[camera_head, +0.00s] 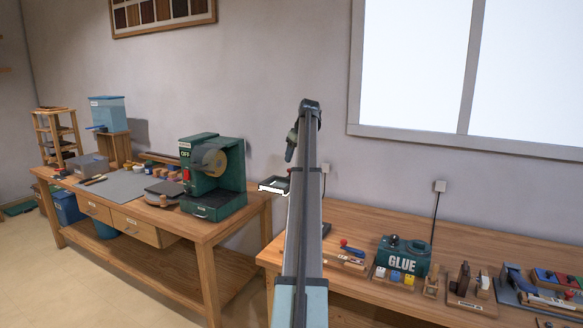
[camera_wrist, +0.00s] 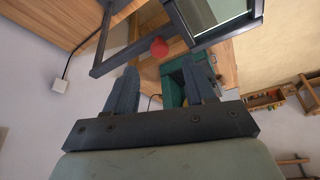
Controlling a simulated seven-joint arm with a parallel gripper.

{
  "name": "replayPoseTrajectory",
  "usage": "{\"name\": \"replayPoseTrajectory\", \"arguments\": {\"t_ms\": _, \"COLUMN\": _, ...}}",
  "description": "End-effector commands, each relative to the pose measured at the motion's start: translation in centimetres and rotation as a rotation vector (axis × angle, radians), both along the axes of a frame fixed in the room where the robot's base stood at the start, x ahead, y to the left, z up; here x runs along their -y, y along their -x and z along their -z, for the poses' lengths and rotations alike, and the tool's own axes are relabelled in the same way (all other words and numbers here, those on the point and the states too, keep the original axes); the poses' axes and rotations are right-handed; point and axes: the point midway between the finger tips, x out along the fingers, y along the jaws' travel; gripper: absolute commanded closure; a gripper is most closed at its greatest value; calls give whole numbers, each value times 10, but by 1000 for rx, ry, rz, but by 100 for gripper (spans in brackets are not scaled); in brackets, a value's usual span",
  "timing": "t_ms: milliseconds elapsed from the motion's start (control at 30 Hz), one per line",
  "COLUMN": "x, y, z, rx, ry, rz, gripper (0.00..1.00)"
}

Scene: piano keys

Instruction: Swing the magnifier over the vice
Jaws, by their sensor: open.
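The magnifier shows in the wrist view as a dark square frame with a glass pane (camera_wrist: 215,12), dark bars and a red knob (camera_wrist: 159,48). In the head view, a dark frame with a bright white edge (camera_head: 273,187), apparently the magnifier, sticks out left of my arm over the gap between the benches. My gripper (camera_wrist: 161,88) is open and empty, with the red knob just beyond the space between its fingertips. No contact shows. In the head view my gripper is small and dark near the arm's end (camera_head: 290,154). I cannot make out the vice; my arm covers part of the right bench.
A green machine (camera_head: 212,175) stands on the left bench (camera_head: 205,232), close to the magnifier. The right bench (camera_head: 370,290) holds a green glue box (camera_head: 403,257), small blocks and tools. A wall and window are behind. The floor at left is mostly clear.

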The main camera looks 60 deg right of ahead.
Motion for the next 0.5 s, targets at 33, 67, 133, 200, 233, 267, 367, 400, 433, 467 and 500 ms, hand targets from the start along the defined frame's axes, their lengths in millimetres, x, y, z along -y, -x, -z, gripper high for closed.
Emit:
{"name": "replayPoseTrajectory", "arguments": {"t_ms": 33, "x": 1, "y": -3, "z": 10, "rx": -1, "ry": -2, "rz": -1, "gripper": 45}}
{"name": "replayPoseTrajectory", "arguments": {"t_ms": 67, "x": 1, "y": -5, "z": 14, "rx": -1, "ry": -2, "rz": -1, "gripper": 45}}
{"name": "replayPoseTrajectory", "arguments": {"t_ms": 133, "x": 3, "y": -9, "z": 23, "rx": -1, "ry": -1, "rz": 0, "gripper": 45}}
{"name": "replayPoseTrajectory", "arguments": {"t_ms": 200, "x": 4, "y": -12, "z": 32, "rx": -1, "ry": 0, "rz": 0, "gripper": 45}}
{"name": "replayPoseTrajectory", "arguments": {"t_ms": 233, "x": 5, "y": -13, "z": 35, "rx": -1, "ry": -1, "rz": 0, "gripper": 45}}
{"name": "replayPoseTrajectory", "arguments": {"t_ms": 267, "x": 5, "y": -14, "z": 38, "rx": -1, "ry": -1, "rz": 0, "gripper": 45}}
{"name": "replayPoseTrajectory", "arguments": {"t_ms": 367, "x": 7, "y": -17, "z": 45, "rx": -1, "ry": 0, "rz": 0, "gripper": 45}}
{"name": "replayPoseTrajectory", "arguments": {"t_ms": 400, "x": 7, "y": -18, "z": 47, "rx": -1, "ry": 0, "rz": 0, "gripper": 45}}
{"name": "replayPoseTrajectory", "arguments": {"t_ms": 433, "x": 8, "y": -18, "z": 49, "rx": 0, "ry": 0, "rz": 0, "gripper": 45}}
{"name": "replayPoseTrajectory", "arguments": {"t_ms": 467, "x": 8, "y": -19, "z": 50, "rx": 0, "ry": 1, "rz": 0, "gripper": 45}}
{"name": "replayPoseTrajectory", "arguments": {"t_ms": 500, "x": 8, "y": -19, "z": 50, "rx": 0, "ry": 1, "rz": 0, "gripper": 45}}
